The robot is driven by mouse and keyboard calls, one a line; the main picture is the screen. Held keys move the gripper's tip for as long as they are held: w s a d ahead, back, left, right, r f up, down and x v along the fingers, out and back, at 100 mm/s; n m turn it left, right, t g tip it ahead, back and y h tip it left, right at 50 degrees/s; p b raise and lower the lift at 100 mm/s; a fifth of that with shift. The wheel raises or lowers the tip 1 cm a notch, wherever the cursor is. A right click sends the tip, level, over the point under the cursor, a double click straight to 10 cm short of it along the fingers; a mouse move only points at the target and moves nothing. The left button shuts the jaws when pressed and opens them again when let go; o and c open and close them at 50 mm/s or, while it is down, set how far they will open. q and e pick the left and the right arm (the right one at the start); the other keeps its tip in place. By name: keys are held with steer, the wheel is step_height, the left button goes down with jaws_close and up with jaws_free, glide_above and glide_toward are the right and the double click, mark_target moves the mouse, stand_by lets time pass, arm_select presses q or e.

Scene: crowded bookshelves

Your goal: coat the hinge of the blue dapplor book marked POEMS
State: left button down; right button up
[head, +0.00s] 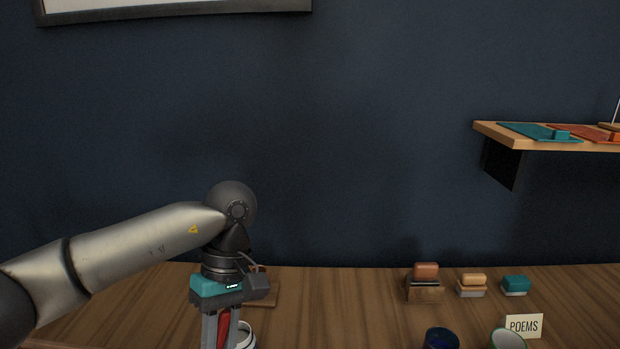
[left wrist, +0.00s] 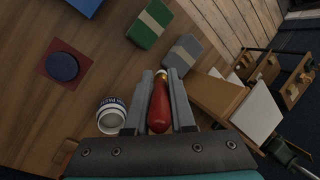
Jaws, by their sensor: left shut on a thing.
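My left gripper (head: 222,335) points down over the wooden table. It is shut on a red-handled tool (left wrist: 160,105) with a yellowish band near its far end, perhaps a brush; its tip is not clear. An open white jar with a dark label (left wrist: 112,115) stands beside the gripper, apart from it; its rim also shows in the head view (head: 245,338). A blue block-like thing, perhaps a book (left wrist: 86,5), is cut off at the top of the left wrist view. No hinge or marking on it shows. A card reading POEMS (head: 524,326) stands at the right. My right gripper is out of view.
A green banded block (left wrist: 150,24) and a grey one (left wrist: 183,53) lie beyond the tool. A dark blue round thing (left wrist: 62,67) sits on a red mat. A blue cup (head: 440,339) and a green-white cup (head: 507,339) stand near the card. A wall shelf (head: 555,145) juts out right.

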arm_select(q)
steer(key=s+m+y, duration=0.1)
steer(key=m, duration=0.2)
steer(key=s+a+m+t+y+b, duration=0.1)
steer(key=m, duration=0.2)
steer(key=s+a+m+t, duration=0.1)
steer(key=m, duration=0.2)
steer(key=shift+s+a+r+y, duration=0.1)
steer(key=shift+s+a+y, duration=0.15)
steer(key=shift+y, duration=0.15)
steer(key=shift+d, duration=0.1)
